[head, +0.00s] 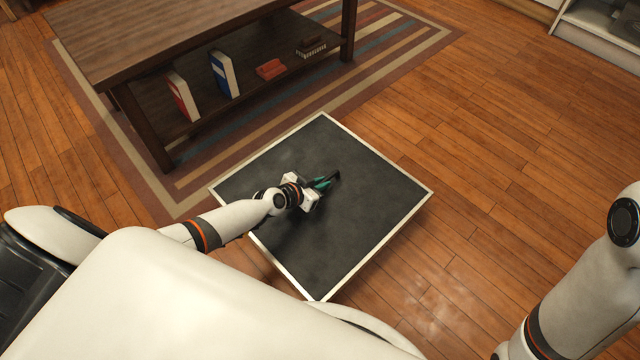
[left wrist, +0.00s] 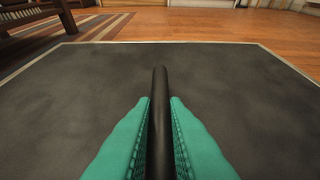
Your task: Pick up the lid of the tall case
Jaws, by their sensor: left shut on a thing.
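The lid (head: 365,215) is a dark grey square panel with a pale rim, seen from above in the middle of the head view. It fills most of the left wrist view (left wrist: 60,110). A black bar handle (left wrist: 159,90) stands out from its top. My left gripper (head: 325,183) is over the middle of the lid, its green fingers (left wrist: 158,125) shut on the handle from both sides. The case below the lid is mostly hidden, and I cannot tell whether the lid rests on it. My right arm shows at the right edge, but its gripper is out of view.
A dark wooden table (head: 180,40) with a lower shelf stands at the upper left. Books (head: 224,74) and small items lie on the shelf. A striped rug (head: 400,45) lies under it. The wooden floor (head: 510,150) is clear to the right.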

